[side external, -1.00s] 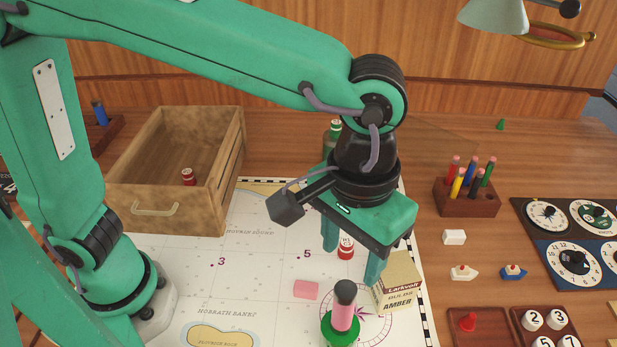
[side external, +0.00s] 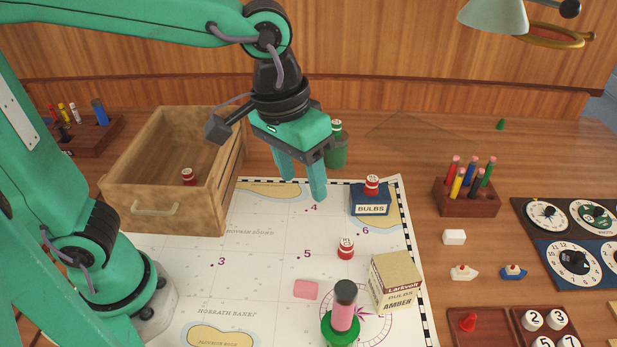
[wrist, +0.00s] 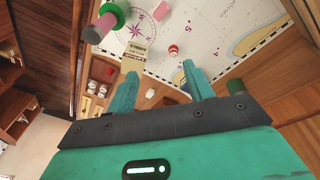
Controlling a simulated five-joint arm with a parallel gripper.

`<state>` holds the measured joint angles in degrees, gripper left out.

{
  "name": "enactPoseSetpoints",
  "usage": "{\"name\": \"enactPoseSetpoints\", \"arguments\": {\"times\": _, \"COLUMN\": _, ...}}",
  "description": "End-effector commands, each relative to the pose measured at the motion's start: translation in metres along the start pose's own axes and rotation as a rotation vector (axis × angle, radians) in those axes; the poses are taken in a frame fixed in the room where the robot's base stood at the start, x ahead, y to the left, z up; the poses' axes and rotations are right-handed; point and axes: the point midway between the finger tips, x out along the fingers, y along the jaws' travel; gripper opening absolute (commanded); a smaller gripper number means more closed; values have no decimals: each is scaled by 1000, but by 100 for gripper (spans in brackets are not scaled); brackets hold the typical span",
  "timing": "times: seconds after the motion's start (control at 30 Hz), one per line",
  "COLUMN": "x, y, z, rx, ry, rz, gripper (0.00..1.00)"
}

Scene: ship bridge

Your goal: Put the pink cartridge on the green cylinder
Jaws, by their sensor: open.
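The pink cartridge (side external: 342,317), with a dark cap, stands upright with its lower end at a round green piece (side external: 341,334) near the front of the chart. It also shows in the wrist view (wrist: 105,23), beside the green disc-like rim (wrist: 118,14). Another green cylinder (side external: 337,152), with a red-and-white top, stands at the back behind my gripper; part of it shows in the wrist view (wrist: 236,87). My gripper (side external: 303,188) is open and empty above the back of the chart, well away from the pink cartridge. Its fingers (wrist: 160,70) show nothing between them.
A wooden drawer box (side external: 170,208) stands left. A pencil block (side external: 467,200) stands right. The chart's left middle is clear.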

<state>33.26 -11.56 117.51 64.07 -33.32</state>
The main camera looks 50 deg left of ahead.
Motion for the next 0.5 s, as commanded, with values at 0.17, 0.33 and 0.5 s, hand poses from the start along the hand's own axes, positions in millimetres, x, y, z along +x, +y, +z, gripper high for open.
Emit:
{"name": "enactPoseSetpoints", "arguments": {"times": 0.17, "x": -10, "y": -60, "z": 3, "rx": -6, "ry": 95, "rz": 12, "gripper": 52}}
{"name": "enactPoseSetpoints", "arguments": {"times": 0.33, "x": -14, "y": -109, "z": 15, "rx": -2, "ry": 185, "rz": -3, "gripper": 52}}
{"name": "enactPoseSetpoints", "arguments": {"times": 0.5, "x": -14, "y": -149, "z": 32, "rx": 7, "ry": 270, "rz": -38, "gripper": 52}}
